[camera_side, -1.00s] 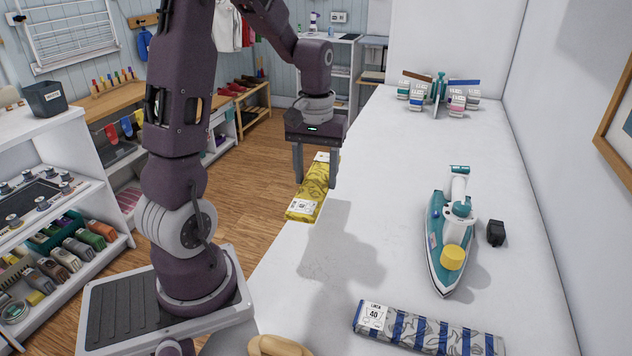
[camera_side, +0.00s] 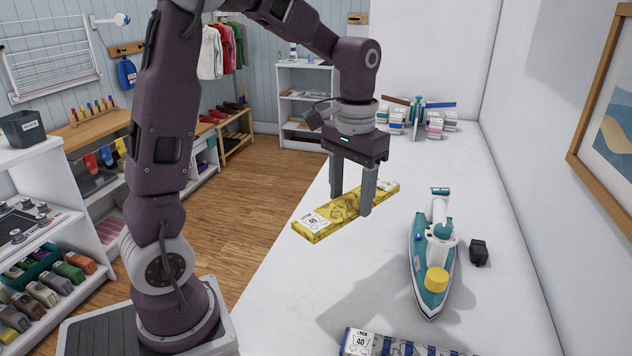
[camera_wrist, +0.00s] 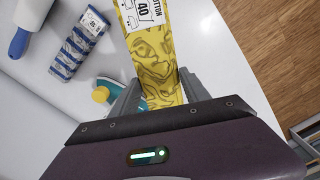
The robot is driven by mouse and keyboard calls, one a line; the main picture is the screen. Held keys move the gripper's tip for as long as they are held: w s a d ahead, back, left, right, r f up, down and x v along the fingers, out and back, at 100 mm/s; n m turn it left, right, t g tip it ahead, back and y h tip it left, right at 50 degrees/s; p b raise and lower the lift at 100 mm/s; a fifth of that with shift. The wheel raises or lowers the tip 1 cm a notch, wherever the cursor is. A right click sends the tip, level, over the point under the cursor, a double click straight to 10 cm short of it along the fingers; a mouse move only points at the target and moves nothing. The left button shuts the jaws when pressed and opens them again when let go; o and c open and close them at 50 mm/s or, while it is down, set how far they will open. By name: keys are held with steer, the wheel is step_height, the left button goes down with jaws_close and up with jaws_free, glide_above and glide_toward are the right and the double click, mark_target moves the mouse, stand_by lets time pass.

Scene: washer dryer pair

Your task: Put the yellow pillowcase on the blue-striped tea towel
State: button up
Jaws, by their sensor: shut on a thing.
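The yellow pillowcase (camera_side: 338,212) is a folded, patterned bundle with white labels at its ends. My gripper (camera_side: 352,207) is shut on it near its middle and holds it above the white worktop. In the wrist view the pillowcase (camera_wrist: 155,60) runs up from between the fingers (camera_wrist: 160,98). The blue-striped tea towel (camera_side: 395,345) lies on the worktop at the bottom edge of the side view, partly cut off. The whole folded towel (camera_wrist: 79,45) shows at the upper left of the wrist view, apart from the pillowcase.
A teal and white iron (camera_side: 433,262) with a yellow cap stands on the worktop right of my gripper. A small black object (camera_side: 479,252) is beside it. Several bottles (camera_side: 418,118) stand at the back. The worktop (camera_side: 300,290) is clear between iron and left edge.

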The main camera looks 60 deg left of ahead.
steer(key=w+d+m, duration=0.1)
steer(key=d+m, duration=0.6)
steer(key=d, duration=0.6)
steer(key=m, duration=0.5)
glide_above(417, 355)
step_height(417, 355, down, 5)
steer(key=shift+f, duration=0.1)
steer(key=shift+f, duration=0.1)
steer(key=shift+f, duration=3.6)
steer(key=shift+f, duration=0.75)
steer(key=o, duration=1.5)
steer(key=shift+r, duration=0.1)
